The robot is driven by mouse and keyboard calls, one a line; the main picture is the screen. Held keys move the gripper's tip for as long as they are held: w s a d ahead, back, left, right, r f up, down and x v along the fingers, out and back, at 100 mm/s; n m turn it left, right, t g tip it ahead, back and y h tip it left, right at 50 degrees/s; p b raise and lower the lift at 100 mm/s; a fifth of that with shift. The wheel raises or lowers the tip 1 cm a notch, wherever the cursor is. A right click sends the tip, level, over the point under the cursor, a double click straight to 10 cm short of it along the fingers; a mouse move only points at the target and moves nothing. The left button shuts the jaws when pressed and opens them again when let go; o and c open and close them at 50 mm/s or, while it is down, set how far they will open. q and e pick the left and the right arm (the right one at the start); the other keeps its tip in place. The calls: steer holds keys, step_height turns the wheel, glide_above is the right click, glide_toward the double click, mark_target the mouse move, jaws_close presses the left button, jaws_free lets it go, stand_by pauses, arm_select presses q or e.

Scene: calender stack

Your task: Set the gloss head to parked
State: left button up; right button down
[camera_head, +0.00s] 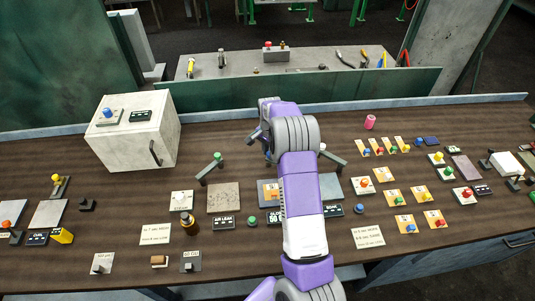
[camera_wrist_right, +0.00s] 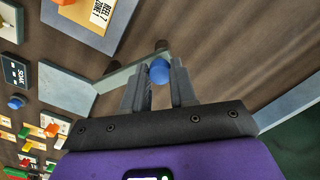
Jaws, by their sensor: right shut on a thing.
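My right gripper (camera_head: 258,136) reaches over the middle of the table, its fingers partly hidden by my wrist in the head view. In the right wrist view, my right gripper (camera_wrist_right: 160,88) is shut on a blue ball knob (camera_wrist_right: 160,71), which sits at a grey lever bar (camera_wrist_right: 128,75). The knob is hidden behind my arm in the head view. A label reading "GLOSS" (camera_head: 273,218) is partly covered by my arm. An orange-faced panel (camera_head: 266,190) shows beside my forearm. I cannot tell for sure which lever is the gloss head. My left gripper is not in view.
A lever with a green knob (camera_head: 217,156) stands left of my gripper. A white box (camera_head: 133,132) stands further left. A green wall edge (camera_head: 400,84) runs behind the table.

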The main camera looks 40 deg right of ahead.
steer(key=shift+w+d+m+p, duration=0.15)
steer(key=shift+d+m, duration=0.35)
steer(key=shift+m, duration=0.1)
steer(key=shift+w+d+m+p, duration=0.15)
steer(key=shift+d+m, duration=0.3)
steer(key=shift+m, duration=0.15)
steer(key=c, duration=0.9)
jaws_free()
steer(key=shift+d, duration=0.1)
step_height(320, 180, up, 8)
steer(key=shift+f, duration=0.2)
